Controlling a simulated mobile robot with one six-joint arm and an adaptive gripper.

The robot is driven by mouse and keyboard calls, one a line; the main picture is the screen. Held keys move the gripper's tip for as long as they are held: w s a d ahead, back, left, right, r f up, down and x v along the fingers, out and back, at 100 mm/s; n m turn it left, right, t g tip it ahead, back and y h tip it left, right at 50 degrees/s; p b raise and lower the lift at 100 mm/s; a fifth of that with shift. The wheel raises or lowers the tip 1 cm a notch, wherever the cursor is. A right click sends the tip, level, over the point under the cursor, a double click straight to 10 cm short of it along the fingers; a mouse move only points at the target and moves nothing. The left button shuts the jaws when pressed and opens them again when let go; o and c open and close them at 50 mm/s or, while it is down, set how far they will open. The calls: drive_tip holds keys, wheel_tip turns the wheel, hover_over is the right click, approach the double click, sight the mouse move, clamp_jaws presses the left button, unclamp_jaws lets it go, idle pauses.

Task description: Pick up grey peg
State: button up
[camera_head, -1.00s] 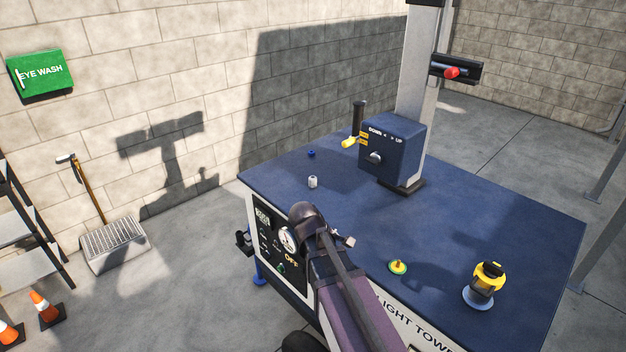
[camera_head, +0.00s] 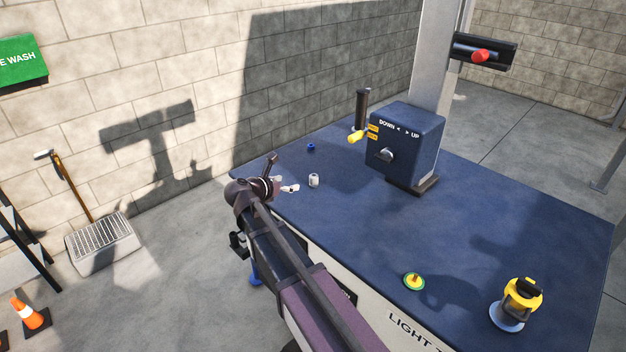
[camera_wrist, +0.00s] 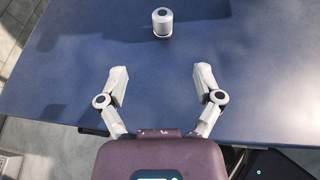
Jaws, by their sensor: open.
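The grey peg (camera_head: 314,180) is a small, light grey cylinder standing upright on the blue top of the light tower unit, near its left edge. It also shows in the wrist view (camera_wrist: 162,22) at the top centre, with a dark round spot on its top. My gripper (camera_head: 289,188) is just left of the peg in the head view. In the wrist view my gripper (camera_wrist: 160,82) has its two fingers spread wide, with only blue surface between them. The peg lies beyond the fingertips, roughly in line with the gap and apart from them.
The surface around the peg is clear.

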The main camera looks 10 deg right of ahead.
sight(311, 179)
idle(0.3)
drive_tip(key=b+x, duration=0.3)
drive_tip(key=x, duration=0.4)
drive_tip(key=shift+f, duration=0.2)
drive_tip(key=shift+w+d+f, duration=0.15)
drive_tip(key=shift+w+d, duration=0.25)
drive_tip(key=shift+d, duration=0.2)
drive_tip(key=shift+b+x, duration=1.15)
drive_tip(key=shift+x, duration=1.5)
drive_tip(key=shift+s, duration=0.15)
clamp_jaws()
